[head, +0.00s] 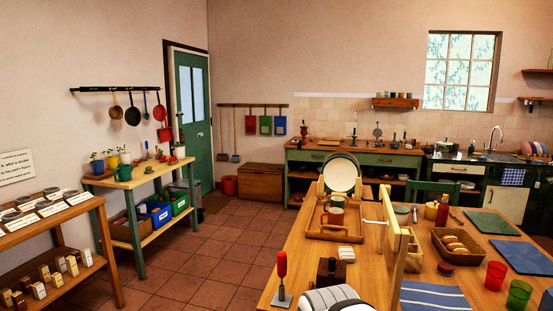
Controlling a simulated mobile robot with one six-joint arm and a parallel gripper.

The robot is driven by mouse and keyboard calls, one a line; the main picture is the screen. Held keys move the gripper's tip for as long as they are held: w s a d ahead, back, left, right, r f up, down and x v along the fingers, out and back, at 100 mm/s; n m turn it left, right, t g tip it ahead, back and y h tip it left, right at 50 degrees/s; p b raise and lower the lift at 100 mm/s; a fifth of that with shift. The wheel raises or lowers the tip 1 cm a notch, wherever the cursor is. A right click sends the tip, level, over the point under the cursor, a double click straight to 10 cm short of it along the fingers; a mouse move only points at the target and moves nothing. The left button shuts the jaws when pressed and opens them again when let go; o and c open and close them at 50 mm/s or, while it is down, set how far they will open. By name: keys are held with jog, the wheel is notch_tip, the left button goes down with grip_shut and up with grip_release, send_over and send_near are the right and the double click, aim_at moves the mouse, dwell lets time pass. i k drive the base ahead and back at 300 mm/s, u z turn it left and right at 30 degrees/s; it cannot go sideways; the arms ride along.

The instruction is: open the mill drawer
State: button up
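A small dark brown wooden box with a dark top (328,272) stands near the front left of the wooden table; it looks like the mill. No drawer front or knob on it can be made out from here. A rounded white and black part at the bottom edge, just in front of the box, looks like part of my own arm. It hides some of the table there. My gripper's fingers are not in view.
A red-handled clamp (281,275) stands left of the box. Tiled floor (215,255) is clear left of the table.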

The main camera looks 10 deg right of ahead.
aim_at(320, 152)
jog(key=u, duration=0.9)
jog(key=i, duration=3.8)
jog(key=z, duration=2.35)
jog(key=i, duration=1.9)
jog(key=u, duration=0.05)
